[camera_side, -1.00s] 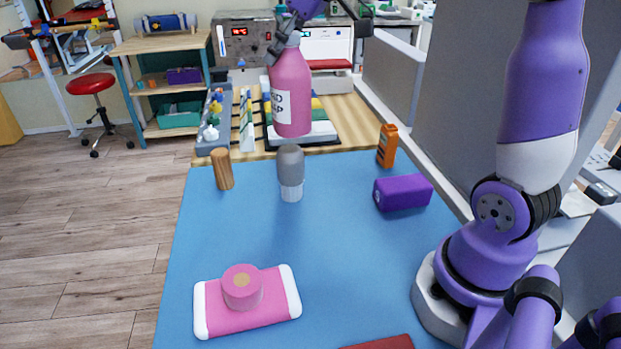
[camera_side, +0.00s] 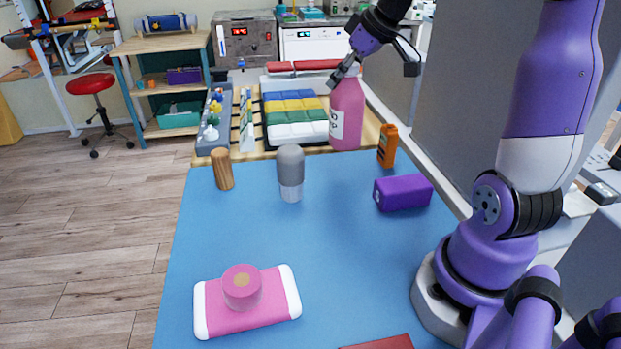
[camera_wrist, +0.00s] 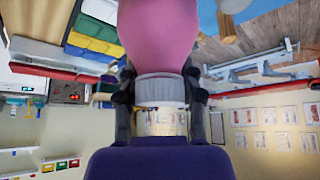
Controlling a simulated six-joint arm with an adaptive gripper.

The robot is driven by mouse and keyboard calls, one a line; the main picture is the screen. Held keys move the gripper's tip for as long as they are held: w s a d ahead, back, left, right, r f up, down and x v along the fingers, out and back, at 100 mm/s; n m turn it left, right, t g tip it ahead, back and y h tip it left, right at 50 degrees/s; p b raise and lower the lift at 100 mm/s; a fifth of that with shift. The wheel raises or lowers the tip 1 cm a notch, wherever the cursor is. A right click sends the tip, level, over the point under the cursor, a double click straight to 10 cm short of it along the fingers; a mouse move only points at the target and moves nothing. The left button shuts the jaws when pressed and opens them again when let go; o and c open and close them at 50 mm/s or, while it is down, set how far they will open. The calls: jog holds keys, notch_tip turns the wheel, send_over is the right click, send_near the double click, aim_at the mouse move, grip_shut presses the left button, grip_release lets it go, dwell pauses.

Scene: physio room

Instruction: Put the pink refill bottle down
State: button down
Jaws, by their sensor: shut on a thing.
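The pink refill bottle (camera_side: 347,114) is upright in the side view, with a white label on its left side. My gripper (camera_side: 346,72) is shut on the neck of the bottle from above. In the wrist view the bottle's pink body (camera_wrist: 158,30) fills the top middle, and the gripper (camera_wrist: 160,100) has a finger on each side of its pale collar. The bottle's base shows near the wooden strip at the back of the blue table (camera_side: 300,240). I cannot tell whether the base touches the surface.
An orange bottle (camera_side: 387,146) stands just right of the pink bottle. A purple block (camera_side: 403,193), a grey-topped bottle (camera_side: 290,172) and a wooden cylinder (camera_side: 222,169) stand nearer. A rack of coloured blocks (camera_side: 295,118) is to the left. The blue table's middle is clear.

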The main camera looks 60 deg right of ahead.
aim_at(341, 117)
notch_tip(341, 117, down, 9)
jog(key=shift+r, duration=0.1)
dwell(0.4)
jog(key=shift+c, duration=2.3)
grip_release()
